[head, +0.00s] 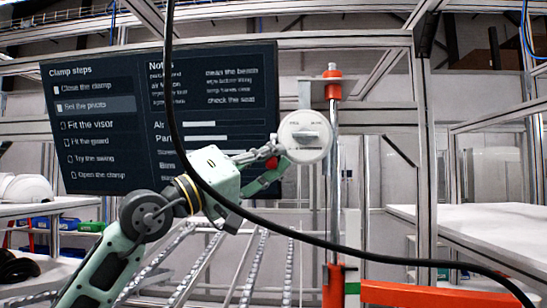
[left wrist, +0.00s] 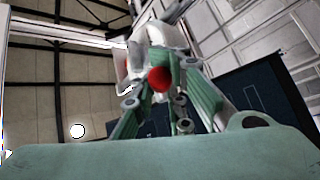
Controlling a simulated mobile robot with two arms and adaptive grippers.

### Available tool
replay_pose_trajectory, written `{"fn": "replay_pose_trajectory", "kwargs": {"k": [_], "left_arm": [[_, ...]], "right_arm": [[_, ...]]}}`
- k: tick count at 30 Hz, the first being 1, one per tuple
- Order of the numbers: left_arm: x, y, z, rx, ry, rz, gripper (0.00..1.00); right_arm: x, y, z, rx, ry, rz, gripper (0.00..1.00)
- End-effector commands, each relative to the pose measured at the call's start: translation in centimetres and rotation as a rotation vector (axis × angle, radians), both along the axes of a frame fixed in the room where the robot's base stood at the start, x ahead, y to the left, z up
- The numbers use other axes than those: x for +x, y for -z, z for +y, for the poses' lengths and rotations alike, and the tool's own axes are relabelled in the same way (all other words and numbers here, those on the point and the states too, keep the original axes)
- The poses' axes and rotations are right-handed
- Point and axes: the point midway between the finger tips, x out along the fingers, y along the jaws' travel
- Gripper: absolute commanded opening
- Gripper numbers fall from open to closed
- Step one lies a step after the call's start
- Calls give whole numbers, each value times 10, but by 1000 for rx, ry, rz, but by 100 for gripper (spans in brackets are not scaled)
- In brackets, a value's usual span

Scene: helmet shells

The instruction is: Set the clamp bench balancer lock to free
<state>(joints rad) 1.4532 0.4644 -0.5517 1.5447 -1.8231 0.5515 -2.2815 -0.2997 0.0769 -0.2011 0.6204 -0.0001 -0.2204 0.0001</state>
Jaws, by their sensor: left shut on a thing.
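The balancer (head: 311,118) is a round pale housing on the upright post, with a grey bar lying nearly level across its face. Small lettering on the face is too small to read. A red ball knob (head: 272,163) sits at the housing's lower left; I take it as the lock's knob. It also shows in the left wrist view (left wrist: 159,79), between my green fingers. My left gripper (head: 276,160) reaches in from the lower left and is shut on the red knob. In the left wrist view the pale housing (left wrist: 168,37) is behind the knob. My right gripper is out of view.
A dark screen (head: 120,80) listing clamp steps hangs behind my left arm. A black cable (head: 350,254) loops across the front of the view. An orange-red beam (head: 420,295) lies low right of the post (head: 334,200). A white table (head: 480,235) stands at right.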

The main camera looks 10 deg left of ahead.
Motion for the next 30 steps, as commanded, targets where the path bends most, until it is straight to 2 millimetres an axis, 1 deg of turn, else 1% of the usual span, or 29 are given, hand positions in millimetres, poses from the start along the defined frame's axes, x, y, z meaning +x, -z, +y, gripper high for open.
{"fn": "replay_pose_trajectory", "kwargs": {"k": [1, 4, 5, 9, 12, 18, 21, 25, 30], "left_arm": [[3, 9, -3, 11, 3, 16, 0], [3, 9, -3, 12, 4, 16, 0], [3, 9, -3, 12, 3, 16, 10], [2, 7, -2, 8, 3, 12, 23], [1, 5, -2, 7, 2, 10, 30], [1, 3, -1, 4, 2, 6, 30], [0, 3, 0, 4, 0, 6, 30], [-5, 7, 9, 4, -1, 5, 30], [-24, 21, 33, 5, -4, 5, 30]], "right_arm": [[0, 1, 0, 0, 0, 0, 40], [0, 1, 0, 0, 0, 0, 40], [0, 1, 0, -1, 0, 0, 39], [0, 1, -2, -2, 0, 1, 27], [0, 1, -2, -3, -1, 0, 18], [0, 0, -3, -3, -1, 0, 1], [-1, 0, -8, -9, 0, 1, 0], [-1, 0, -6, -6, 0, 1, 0], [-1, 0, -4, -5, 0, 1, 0]]}}
